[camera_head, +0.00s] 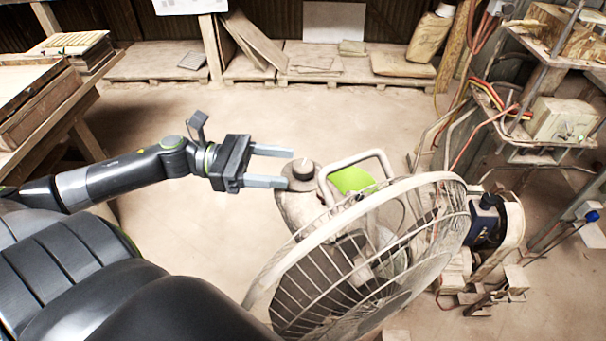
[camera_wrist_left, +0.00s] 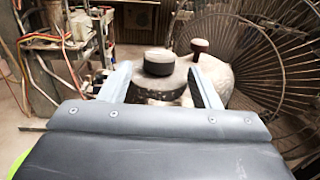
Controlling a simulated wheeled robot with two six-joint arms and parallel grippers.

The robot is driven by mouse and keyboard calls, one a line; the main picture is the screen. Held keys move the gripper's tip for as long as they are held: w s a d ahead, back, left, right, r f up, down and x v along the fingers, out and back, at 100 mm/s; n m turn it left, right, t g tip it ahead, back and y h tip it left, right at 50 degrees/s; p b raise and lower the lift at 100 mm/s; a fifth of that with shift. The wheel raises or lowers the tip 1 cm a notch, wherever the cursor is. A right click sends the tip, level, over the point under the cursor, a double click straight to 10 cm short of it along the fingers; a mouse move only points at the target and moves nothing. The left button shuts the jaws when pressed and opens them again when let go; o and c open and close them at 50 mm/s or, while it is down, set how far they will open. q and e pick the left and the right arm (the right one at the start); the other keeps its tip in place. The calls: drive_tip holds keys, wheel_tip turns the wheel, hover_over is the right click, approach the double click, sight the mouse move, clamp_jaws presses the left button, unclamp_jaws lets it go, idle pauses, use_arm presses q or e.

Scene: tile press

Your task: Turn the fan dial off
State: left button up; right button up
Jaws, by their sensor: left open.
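The fan (camera_head: 345,225) stands right of centre in the head view, its round wire cage tilted; the cage also shows at the right in the left wrist view (camera_wrist_left: 262,75). A dark round dial (camera_head: 303,169) sits on top of the dusty fan base (camera_head: 297,208). The dial (camera_wrist_left: 159,61) shows between the finger tips in the wrist view. A smaller dark knob (camera_wrist_left: 200,45) stands behind it to the right. My left gripper (camera_head: 287,167) is open and level, its fingers pointing at the dial. Contact cannot be told. The right gripper is not in view.
A curved white handle (camera_head: 358,157) and a green part (camera_head: 351,180) lie just right of the dial. A wooden shelf (camera_head: 60,90) is at the left. Cables and a metal rack (camera_head: 545,120) stand at the right. The floor behind the gripper is clear.

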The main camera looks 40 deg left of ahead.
sight(303, 165)
use_arm(q)
drive_tip(key=x, duration=0.3)
drive_tip(key=shift+b, duration=0.4)
drive_tip(key=shift+x, duration=1.05)
drive_tip(key=c, duration=1)
